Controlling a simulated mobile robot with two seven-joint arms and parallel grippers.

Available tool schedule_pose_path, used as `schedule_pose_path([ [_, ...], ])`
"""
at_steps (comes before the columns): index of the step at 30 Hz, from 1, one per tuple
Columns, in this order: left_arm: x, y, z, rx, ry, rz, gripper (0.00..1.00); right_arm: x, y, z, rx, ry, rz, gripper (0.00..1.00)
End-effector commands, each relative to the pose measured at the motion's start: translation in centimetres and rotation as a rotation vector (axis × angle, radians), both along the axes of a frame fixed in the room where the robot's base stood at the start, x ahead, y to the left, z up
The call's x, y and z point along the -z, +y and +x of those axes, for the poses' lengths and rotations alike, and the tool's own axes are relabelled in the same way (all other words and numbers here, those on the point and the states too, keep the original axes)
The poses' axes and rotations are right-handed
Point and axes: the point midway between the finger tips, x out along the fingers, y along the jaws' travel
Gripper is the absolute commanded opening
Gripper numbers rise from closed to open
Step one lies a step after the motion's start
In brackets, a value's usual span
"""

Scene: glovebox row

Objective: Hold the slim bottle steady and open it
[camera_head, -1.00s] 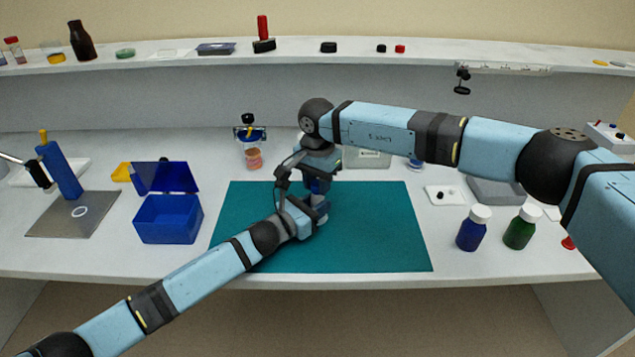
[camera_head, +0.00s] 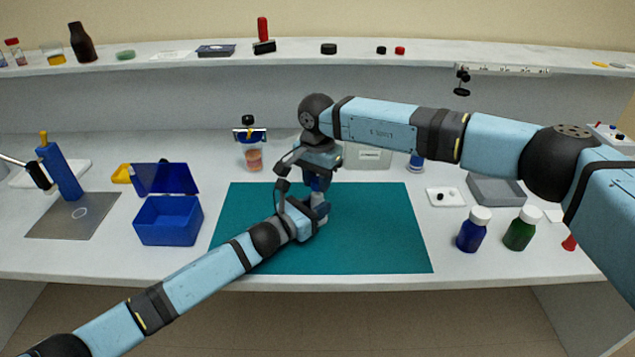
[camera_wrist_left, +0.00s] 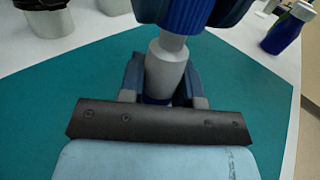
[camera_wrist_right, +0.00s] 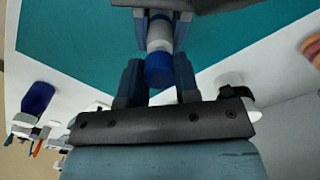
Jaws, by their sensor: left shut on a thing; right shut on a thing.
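The slim bottle has a pale grey-white body (camera_wrist_left: 165,72) and a blue cap (camera_wrist_right: 159,70). It stands over the teal mat (camera_head: 380,230), its body between the fingers of my left gripper (camera_wrist_left: 162,85), which is shut on it low down. My right gripper (camera_wrist_right: 158,82) comes from above and is shut on the blue cap. In the left wrist view the cap (camera_wrist_left: 187,14) sits above the narrow neck, and the bottle looks slightly tilted there. In the head view the two grippers hide most of the bottle. I cannot tell whether the cap is loose.
A blue open box (camera_head: 168,220) stands left of the mat. A blue bottle (camera_head: 472,235) and a green bottle (camera_head: 520,232) with white caps stand to its right. A jar with pinkish contents (camera_head: 253,158) is behind the mat. The mat's right half is clear.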

Motion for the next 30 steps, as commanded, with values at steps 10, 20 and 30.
schedule_pose_path([
  [10,0.1,0.0,0.0,0.000,0.001,0.001,0.00,-0.9,0.0,0.0,0.000,0.000,0.000,0.01],
  [20,0.1,0.0,0.0,0.000,0.001,0.001,0.00,-1.3,0.0,0.0,0.000,-0.001,0.000,0.01],
  [30,0.1,0.0,0.0,0.000,0.001,0.001,0.00,-4.9,0.0,0.0,0.000,-0.001,0.001,0.01],
])
